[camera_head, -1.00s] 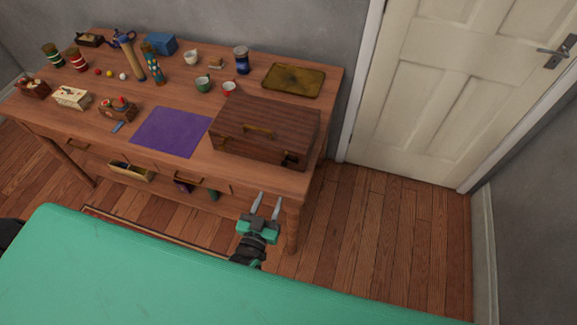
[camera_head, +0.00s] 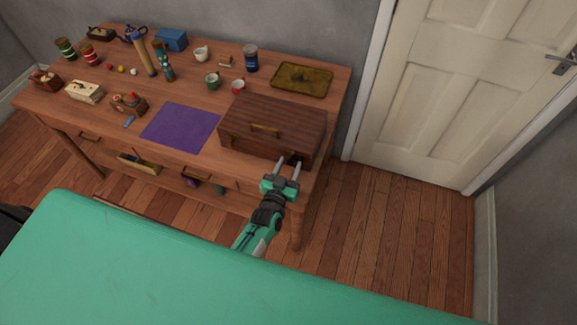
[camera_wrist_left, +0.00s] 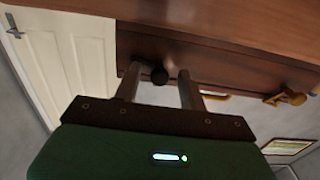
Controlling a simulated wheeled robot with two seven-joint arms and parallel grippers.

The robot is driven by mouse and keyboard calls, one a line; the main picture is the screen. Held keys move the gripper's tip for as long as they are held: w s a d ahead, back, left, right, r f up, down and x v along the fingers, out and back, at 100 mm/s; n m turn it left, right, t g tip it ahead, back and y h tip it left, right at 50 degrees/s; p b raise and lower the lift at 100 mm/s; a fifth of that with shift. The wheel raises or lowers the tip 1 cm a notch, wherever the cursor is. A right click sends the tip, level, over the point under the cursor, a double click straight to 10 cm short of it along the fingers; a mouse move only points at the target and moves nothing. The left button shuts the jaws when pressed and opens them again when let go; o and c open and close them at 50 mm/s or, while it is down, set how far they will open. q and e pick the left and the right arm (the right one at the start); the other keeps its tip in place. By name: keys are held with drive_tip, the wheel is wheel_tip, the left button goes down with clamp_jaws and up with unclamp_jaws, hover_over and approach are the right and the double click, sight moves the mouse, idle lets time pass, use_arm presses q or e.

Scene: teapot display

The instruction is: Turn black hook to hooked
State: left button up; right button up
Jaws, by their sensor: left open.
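The brown wooden case (camera_head: 283,111) lies closed at the front right of the table, its brass handle (camera_head: 266,128) facing me. My left gripper (camera_head: 289,164) is open at the right end of the case's front. In the left wrist view, the dark round black hook (camera_wrist_left: 159,75) shows between the two open fingers (camera_wrist_left: 158,85), which stand apart on either side of it. I cannot tell whether they touch it or how the hook is turned. A brass hook (camera_wrist_left: 285,97) shows farther along the case front. My right gripper is not in view.
The wooden table holds a purple mat (camera_head: 181,127) left of the case and a dark gold tray (camera_head: 302,79) behind it. Cups (camera_head: 212,81), jars and small boxes stand farther left. The floor right of the table is clear up to the white door (camera_head: 470,85).

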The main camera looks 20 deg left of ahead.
use_arm(q)
clamp_jaws()
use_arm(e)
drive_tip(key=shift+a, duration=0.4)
